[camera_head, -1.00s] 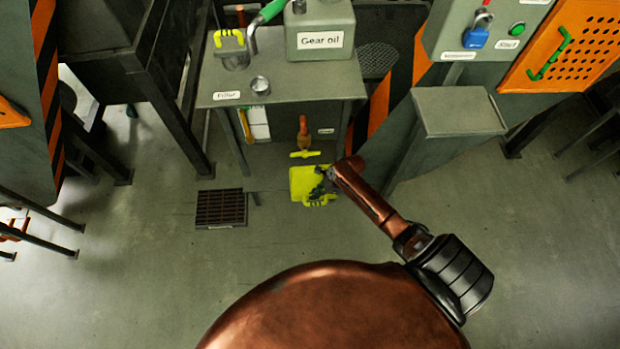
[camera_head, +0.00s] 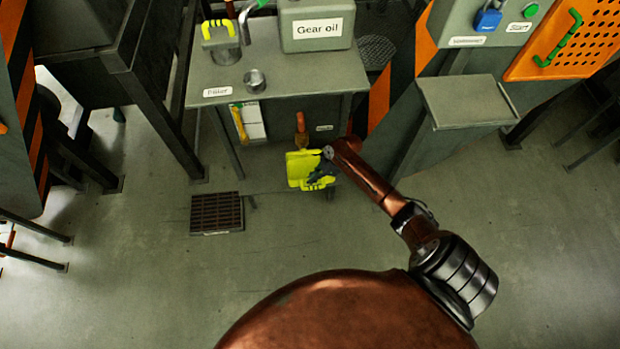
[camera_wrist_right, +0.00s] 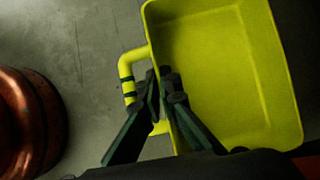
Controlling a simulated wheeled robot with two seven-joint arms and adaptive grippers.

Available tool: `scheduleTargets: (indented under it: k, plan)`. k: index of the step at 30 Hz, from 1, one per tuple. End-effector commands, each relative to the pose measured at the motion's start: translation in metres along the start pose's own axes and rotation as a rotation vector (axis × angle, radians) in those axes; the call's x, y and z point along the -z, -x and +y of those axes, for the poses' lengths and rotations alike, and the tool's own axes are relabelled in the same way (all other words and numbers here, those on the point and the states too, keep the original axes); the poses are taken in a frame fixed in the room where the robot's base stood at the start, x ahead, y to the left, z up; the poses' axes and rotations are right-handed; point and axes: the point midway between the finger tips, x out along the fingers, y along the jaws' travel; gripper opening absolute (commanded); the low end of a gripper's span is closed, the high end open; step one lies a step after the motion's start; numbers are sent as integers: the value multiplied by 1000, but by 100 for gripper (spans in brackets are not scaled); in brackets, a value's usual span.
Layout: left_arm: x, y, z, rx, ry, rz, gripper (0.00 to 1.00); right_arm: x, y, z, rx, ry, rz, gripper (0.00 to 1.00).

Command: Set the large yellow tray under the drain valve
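The large yellow tray (camera_head: 299,166) is in front of the grey stand, below the drain valve (camera_head: 301,124), an orange pipe under the stand's top. The tray hides the valve's yellow lever from the head camera. My right gripper (camera_head: 322,168) is at the tray's near right side. In the right wrist view, the gripper's fingers (camera_wrist_right: 160,78) are close together at the tray wall, beside its yellow handle (camera_wrist_right: 127,88), and seem closed on the tray (camera_wrist_right: 220,70). The exact contact is dark. My left gripper is not in view.
A floor grate (camera_head: 216,213) lies left of the tray. The stand's table (camera_head: 290,82) carries a gear oil can (camera_head: 317,25) and metal cups. A grey pedestal (camera_head: 465,103) stands right of my right arm. The floor in front is clear.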

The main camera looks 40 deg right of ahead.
Motion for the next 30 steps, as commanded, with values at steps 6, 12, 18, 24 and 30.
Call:
scheduleTargets:
  k: [6, 12, 18, 24, 30]
  plan:
    - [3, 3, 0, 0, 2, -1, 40, -1, 0, -2, 4, 2, -2, 0]
    - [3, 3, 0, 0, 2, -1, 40, 0, -1, -2, 4, 2, -2, 0]
    - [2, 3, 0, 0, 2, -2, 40, 1, -3, -1, 3, 1, -1, 11]
    - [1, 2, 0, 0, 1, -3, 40, 1, -3, -1, 3, 1, -1, 22]
    - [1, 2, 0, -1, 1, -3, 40, 1, -3, -1, 2, 1, -1, 22]
